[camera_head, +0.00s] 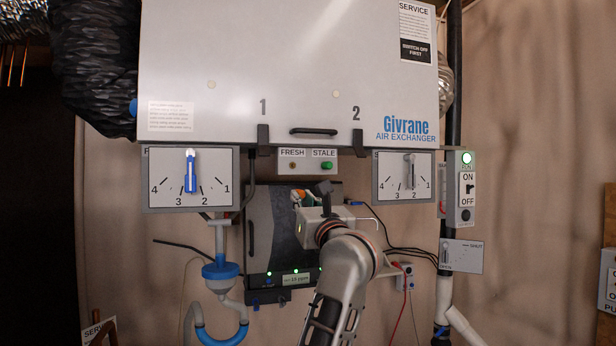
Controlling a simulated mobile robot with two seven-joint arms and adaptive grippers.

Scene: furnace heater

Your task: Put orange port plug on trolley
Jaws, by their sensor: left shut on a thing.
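My left arm rises from the bottom centre, and its left gripper (300,198) is under the middle of the white air exchanger. It is shut on the orange port plug (298,194), a small orange piece showing just past the left end of the gripper body. Most of the plug is hidden by the gripper, and I cannot tell whether it touches the panel behind. I cannot make out a trolley in this view. My right gripper is out of view.
The air exchanger (230,65) overhangs the gripper, with hooks and a handle on its lower edge. A left dial (165,180) and right dial (390,180) flank it. A blue-and-white trap (221,272), cables and a dark box (268,225) are close by.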

